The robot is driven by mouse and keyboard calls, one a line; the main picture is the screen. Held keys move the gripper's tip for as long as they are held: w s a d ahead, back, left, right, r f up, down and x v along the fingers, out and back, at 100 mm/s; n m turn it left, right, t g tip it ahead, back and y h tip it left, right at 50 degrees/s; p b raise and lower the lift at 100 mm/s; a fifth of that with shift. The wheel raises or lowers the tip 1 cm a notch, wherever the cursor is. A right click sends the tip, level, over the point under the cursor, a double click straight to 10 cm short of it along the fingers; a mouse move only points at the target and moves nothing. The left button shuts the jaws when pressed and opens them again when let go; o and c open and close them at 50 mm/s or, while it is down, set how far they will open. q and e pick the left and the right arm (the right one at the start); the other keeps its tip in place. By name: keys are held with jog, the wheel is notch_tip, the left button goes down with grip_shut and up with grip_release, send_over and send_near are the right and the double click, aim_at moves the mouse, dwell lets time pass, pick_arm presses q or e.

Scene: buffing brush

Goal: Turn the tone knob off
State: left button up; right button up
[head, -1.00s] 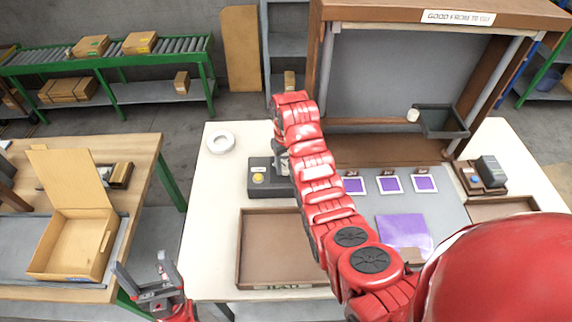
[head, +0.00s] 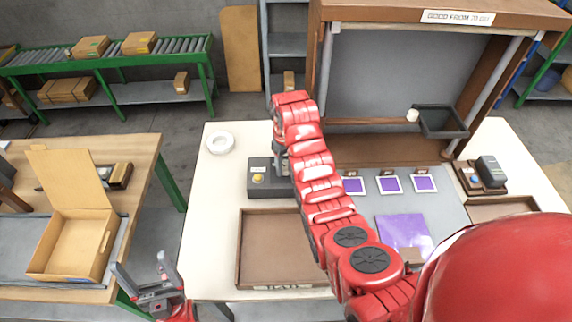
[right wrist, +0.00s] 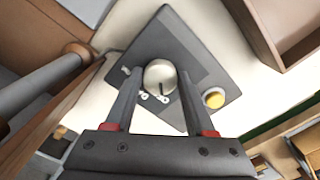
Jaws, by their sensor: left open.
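The tone knob (right wrist: 160,76) is a round pale knob with a dark pointer mark, on a dark grey box (head: 262,190) on the white table. Printed marks beside the knob are partly hidden and too small to read. My right gripper (right wrist: 160,74) has one finger on each side of the knob, with narrow gaps showing. In the head view my right gripper (head: 281,155) is over the box and its arm hides part of it. A yellow button (right wrist: 215,98) is on the same box. My left gripper (head: 143,270) is open and empty at the lower left, away from the box.
A white ring (head: 221,142) lies behind the box at the left. A brown tray (head: 240,250) is in front of it. Purple cards (head: 390,184) and a purple sheet (head: 404,231) lie to the right. A wooden frame (head: 318,60) stands behind.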

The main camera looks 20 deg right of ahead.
jog(key=o, duration=0.3)
jog(key=shift+o, duration=0.2)
notch_tip(320, 180, up, 11)
jog(key=p, duration=1)
notch_tip(320, 180, up, 6)
jog(key=p, duration=0.2)
send_over(286, 167)
jog(key=shift+r, duration=0.15)
